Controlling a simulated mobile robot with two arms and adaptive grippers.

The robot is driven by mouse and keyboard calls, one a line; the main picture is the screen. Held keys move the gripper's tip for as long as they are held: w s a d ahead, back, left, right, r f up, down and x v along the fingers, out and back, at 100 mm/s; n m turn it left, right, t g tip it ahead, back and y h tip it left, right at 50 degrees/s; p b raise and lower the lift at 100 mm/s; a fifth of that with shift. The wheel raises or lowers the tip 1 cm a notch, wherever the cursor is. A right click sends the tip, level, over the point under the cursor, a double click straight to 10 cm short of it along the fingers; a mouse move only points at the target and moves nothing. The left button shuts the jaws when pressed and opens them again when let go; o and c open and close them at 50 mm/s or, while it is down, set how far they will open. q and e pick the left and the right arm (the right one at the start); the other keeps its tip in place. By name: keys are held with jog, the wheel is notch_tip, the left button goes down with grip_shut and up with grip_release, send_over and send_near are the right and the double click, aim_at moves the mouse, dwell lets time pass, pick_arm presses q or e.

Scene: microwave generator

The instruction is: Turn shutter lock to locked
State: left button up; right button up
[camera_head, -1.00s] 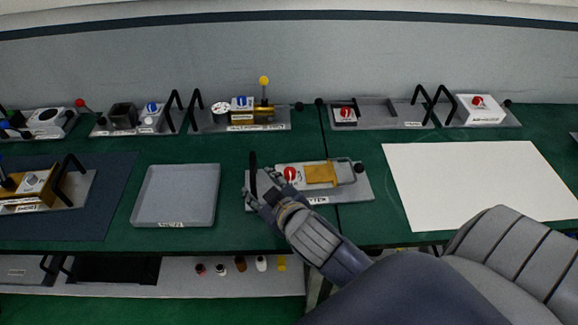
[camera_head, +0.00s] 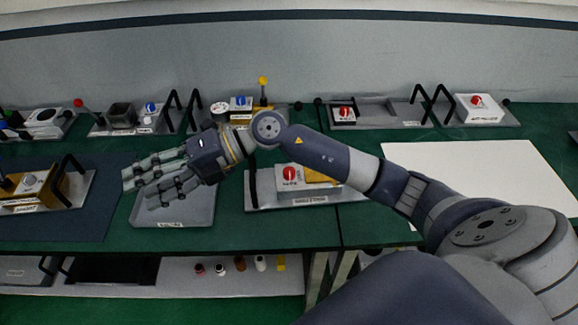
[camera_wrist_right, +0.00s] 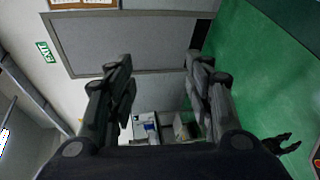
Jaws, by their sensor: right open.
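A grey module (camera_head: 328,197) lies on the green bench near the centre of the head view. It carries a white block with a red knob (camera_head: 289,173) and a yellow plate (camera_head: 318,177), which may be the shutter. I cannot tell for sure which part is the shutter lock. My right forearm covers the module's right side and part of the yellow plate. My right gripper (camera_head: 138,188) is open and empty above the grey tray, left of the module and apart from the knob. The right wrist view shows both fingers spread with nothing between them.
The grey tray (camera_head: 172,218) lies below my right gripper. Several other modules with knobs and black handles stand along the back, including one with a red knob (camera_head: 346,113). A white sheet (camera_head: 500,170) lies at right. Small bottles stand on the lower shelf (camera_head: 180,282).

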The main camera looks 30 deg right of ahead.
aim_at(289, 171)
jog(key=w+d+f+h, duration=0.1)
jog(key=d+f+h, duration=0.2)
jog(key=d, duration=0.4)
jog(key=w+d+f+g+h, duration=0.1)
jog(key=d+f+h, duration=0.1)
jog(key=d+h, duration=0.2)
jog(key=w+d+f+g+h, duration=0.1)
jog(key=d+f+h, duration=0.2)
jog(key=d, duration=0.7)
jog(key=shift+w+d+f+h, duration=0.15)
jog(key=shift+f+h, duration=0.2)
jog(key=shift+h, duration=0.45)
jog(key=d+r+m+g+h, duration=0.15)
jog(key=d+h, duration=0.25)
jog(key=d, duration=0.7)
jog(key=shift+t, duration=0.25)
jog(key=f+p, duration=0.1)
jog(key=f, duration=0.2)
jog(key=f+p, duration=0.1)
jog(key=f, duration=0.2)
jog(key=f+p, duration=0.1)
jog(key=f, duration=0.2)
jog(key=shift+s+a+f+p, duration=0.25)
jog(key=shift+s+a+p, duration=0.05)
jog(key=shift+s, duration=0.1)
jog(key=shift+f, duration=0.55)
jog(key=shift+c, duration=0.4)
jog(key=c, duration=1)
